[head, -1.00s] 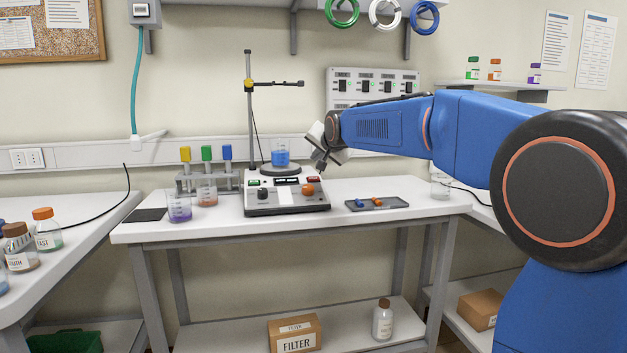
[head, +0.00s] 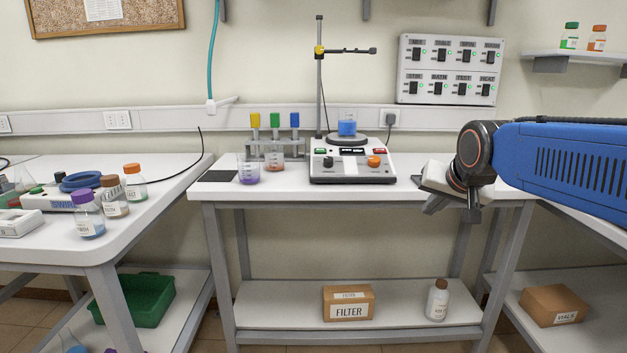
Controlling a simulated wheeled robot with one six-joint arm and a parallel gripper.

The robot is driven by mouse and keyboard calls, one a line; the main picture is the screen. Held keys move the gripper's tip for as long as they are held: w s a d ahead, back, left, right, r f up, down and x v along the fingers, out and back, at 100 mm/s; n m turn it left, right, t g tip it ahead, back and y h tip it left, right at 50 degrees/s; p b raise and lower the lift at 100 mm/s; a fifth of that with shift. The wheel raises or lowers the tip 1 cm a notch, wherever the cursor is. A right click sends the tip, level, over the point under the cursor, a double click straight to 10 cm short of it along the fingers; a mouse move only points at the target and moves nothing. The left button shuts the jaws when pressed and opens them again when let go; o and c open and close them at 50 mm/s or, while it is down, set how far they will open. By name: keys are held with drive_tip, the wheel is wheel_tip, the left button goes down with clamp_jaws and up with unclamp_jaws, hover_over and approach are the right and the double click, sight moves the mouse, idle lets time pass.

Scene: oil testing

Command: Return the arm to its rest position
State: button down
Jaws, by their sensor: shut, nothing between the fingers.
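My gripper (head: 452,207) hangs at the end of my blue arm at the right of the head view, in front of the right end of the middle table (head: 300,204). Its jaws are shut with nothing in them, and it points down and to the left. It covers the right part of the tabletop. The hotplate stirrer (head: 352,170) stands on the table to its left, apart from it, with a beaker of blue liquid (head: 347,127) on its plate.
A rack with yellow, green and blue-capped tubes (head: 275,150) and a purple-liquid beaker (head: 248,173) stand left of the stirrer. A clamp stand (head: 319,80) rises behind. Several bottles (head: 87,216) stand on the left bench. A FILTER box (head: 348,303) sits on the lower shelf.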

drive_tip(key=s+d+f+n+g, duration=0.1)
drive_tip(key=s+f+n+g, duration=0.1)
drive_tip(key=s+f, duration=0.7)
drive_tip(key=s+d+f+n+g, duration=0.1)
drive_tip(key=s+f+g, duration=0.1)
drive_tip(key=s+f, duration=0.7)
drive_tip(key=s, duration=0.8)
drive_tip(key=shift+s+n, duration=0.2)
drive_tip(key=shift+n, duration=0.2)
drive_tip(key=shift+w+r, duration=0.1)
